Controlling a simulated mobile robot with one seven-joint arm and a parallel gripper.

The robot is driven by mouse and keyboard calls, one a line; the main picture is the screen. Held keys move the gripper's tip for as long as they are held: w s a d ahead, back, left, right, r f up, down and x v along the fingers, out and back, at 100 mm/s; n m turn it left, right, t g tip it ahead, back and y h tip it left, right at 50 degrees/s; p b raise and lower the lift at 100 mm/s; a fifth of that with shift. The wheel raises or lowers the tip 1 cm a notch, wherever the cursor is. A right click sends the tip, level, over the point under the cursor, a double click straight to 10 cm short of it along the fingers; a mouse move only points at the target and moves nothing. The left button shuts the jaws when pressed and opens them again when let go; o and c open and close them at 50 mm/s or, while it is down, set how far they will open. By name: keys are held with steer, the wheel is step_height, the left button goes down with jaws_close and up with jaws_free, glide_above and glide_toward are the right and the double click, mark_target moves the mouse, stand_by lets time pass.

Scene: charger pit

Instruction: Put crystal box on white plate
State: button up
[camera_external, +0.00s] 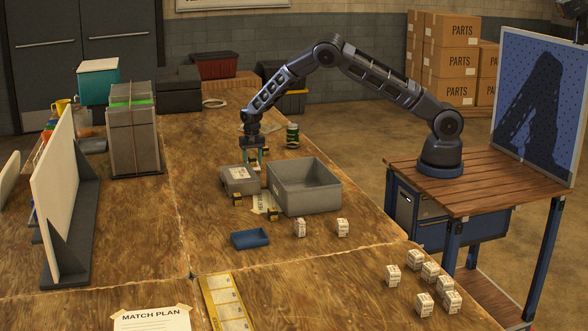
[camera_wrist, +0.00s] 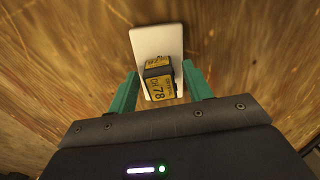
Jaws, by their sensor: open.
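In the wrist view, a yellow and black box (camera_wrist: 159,82) with a printed label and the number 78 lies within the outline of a white rectangular plate (camera_wrist: 155,40). It appears to rest on the plate's near half. My gripper (camera_wrist: 160,90) is open, its teal fingers on either side of the box with a visible gap on the right. In the external view, my gripper (camera_external: 253,155) points down over the wooden table, behind a grey lidded box. The box between the fingers is too small or hidden to make out there.
A grey lidded box (camera_external: 240,181) and an open grey bin (camera_external: 304,187) stand just in front of my gripper. Small yellow-black boxes (camera_external: 273,214) are nearby. A green can (camera_external: 292,135) stands to the right. A blue tray (camera_external: 250,239) and several white cubes (camera_external: 342,227) are nearer.

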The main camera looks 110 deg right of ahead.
mark_target(253, 158)
step_height(253, 158, up, 12)
steer(key=s+a+r+n+t+y, duration=0.1)
steer(key=s+a+r+n, duration=0.45)
steer(key=a+r, duration=0.85)
steer(key=s+a+r+n+t, duration=0.1)
steer(key=s+a+r+n, duration=0.2)
steer(key=s+a+r, duration=0.85)
steer(key=s+a+r+n+t, duration=0.1)
steer(key=s+a+r+n, duration=0.1)
steer(key=s+a+r, duration=0.35)
steer(key=s+a+r+n, duration=0.3)
steer(key=s+a, duration=0.4)
steer(key=a, duration=0.3)
steer(key=s+a+f+n, duration=0.1)
steer(key=s+a+n, duration=0.1)
steer(key=s, duration=0.5)
steer(key=s+a+f+n+t+h, duration=0.1)
steer(key=s+a+f+n, duration=0.1)
steer(key=s+a, duration=0.2)
steer(key=s, duration=0.3)
steer(key=shift+s+a+t, duration=0.3)
steer(key=shift+a, duration=0.05)
